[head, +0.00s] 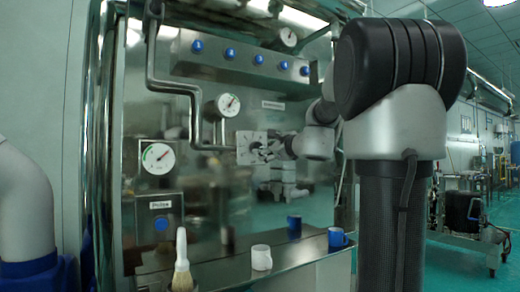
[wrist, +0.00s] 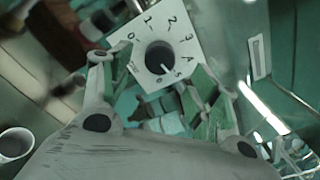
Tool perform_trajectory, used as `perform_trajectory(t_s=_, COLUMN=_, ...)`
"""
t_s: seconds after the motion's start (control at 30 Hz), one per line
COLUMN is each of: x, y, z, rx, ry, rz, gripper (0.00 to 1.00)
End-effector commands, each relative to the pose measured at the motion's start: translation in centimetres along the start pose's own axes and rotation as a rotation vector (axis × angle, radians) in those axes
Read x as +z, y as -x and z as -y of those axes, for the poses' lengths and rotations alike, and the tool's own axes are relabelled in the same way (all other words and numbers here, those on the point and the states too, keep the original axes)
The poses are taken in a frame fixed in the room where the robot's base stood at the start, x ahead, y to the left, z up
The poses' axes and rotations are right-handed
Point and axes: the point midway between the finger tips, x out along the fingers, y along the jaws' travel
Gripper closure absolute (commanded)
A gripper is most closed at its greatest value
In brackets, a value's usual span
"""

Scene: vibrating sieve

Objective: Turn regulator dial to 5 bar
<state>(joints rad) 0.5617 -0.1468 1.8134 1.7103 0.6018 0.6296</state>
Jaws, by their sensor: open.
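The regulator dial is a black knob (wrist: 160,57) on a white square plate numbered around its rim. In the wrist view the knob's light pointer mark aims toward the lower right, near the 5; its exact setting is hard to read. The plate (head: 243,150) shows in the head view on the steel panel, partly hidden by my gripper. My gripper (head: 270,148) is in front of it. In the wrist view my gripper (wrist: 163,78) is open, with one finger on each side of the plate's lower part. I cannot tell whether a finger touches the knob.
Round gauges (head: 228,104) and (head: 158,157) sit on the panel near pipes. A row of blue buttons (head: 230,54) is above. A steel ledge (head: 215,266) below holds a brush (head: 181,265), a white cup (head: 261,258) and blue cups (head: 336,238).

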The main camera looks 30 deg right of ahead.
Motion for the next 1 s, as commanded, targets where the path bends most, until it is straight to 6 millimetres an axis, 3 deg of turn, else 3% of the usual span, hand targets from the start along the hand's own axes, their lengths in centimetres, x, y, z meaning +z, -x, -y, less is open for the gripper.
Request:
perform_trajectory(t_s=0.1, x=0.0, y=2.5, z=0.1, rx=-0.002, ry=0.002, rz=-0.002, gripper=0.39)
perform_trajectory(t_s=0.3, x=0.0, y=4.8, z=0.0, rx=-0.001, ry=0.0, rz=-0.001, gripper=0.39)
perform_trajectory(t_s=0.87, x=-0.1, y=5.1, z=0.0, rx=0.001, ry=0.001, rz=-0.001, gripper=0.39)
perform_trajectory(t_s=1.0, x=-0.1, y=5.2, z=-0.5, rx=0.026, ry=0.101, rz=0.003, gripper=0.39)
